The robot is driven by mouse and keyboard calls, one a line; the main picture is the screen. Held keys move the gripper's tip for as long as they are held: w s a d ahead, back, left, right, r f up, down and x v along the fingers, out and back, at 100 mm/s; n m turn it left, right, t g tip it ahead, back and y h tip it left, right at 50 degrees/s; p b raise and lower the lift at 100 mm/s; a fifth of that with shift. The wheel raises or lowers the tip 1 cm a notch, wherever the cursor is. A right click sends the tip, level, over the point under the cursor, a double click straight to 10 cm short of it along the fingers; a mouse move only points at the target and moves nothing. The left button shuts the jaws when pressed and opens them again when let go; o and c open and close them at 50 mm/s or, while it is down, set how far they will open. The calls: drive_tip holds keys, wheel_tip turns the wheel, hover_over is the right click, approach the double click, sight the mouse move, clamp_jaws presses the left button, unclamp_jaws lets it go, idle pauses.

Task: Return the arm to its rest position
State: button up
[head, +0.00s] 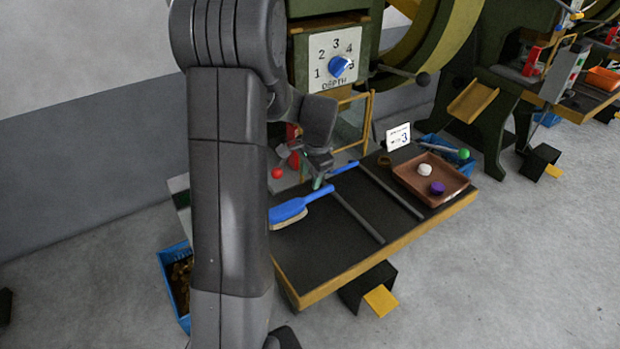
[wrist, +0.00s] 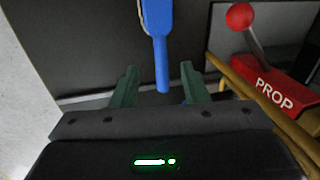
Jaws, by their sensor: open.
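My gripper (head: 318,182) is over the dark bench top (head: 322,252), near the handle of a blue brush (head: 302,206). In the wrist view my gripper (wrist: 158,88) shows two green fingers spread apart. The end of the blue brush handle (wrist: 161,55) appears between and beyond the fingers, and the fingers do not close on it. My grey arm stands across the left of the head view and hides part of the bench and the brush's left end.
A red PROP lever (wrist: 270,80) with a red ball stands right of the fingers. Grey bars (head: 358,218) lie on the bench. A dial (head: 338,66) is behind. Blue bins stand beside the bench.

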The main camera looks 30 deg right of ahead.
sight(307, 197)
drive_tip(key=shift+f, duration=0.15)
drive_tip(key=f, duration=0.4)
drive_tip(key=w+f, duration=0.1)
drive_tip(key=f, duration=0.3)
drive_tip(key=w+f, duration=0.1)
drive_tip(key=f, duration=0.3)
drive_tip(key=shift+w, duration=0.15)
drive_tip(key=shift+r, duration=2.05)
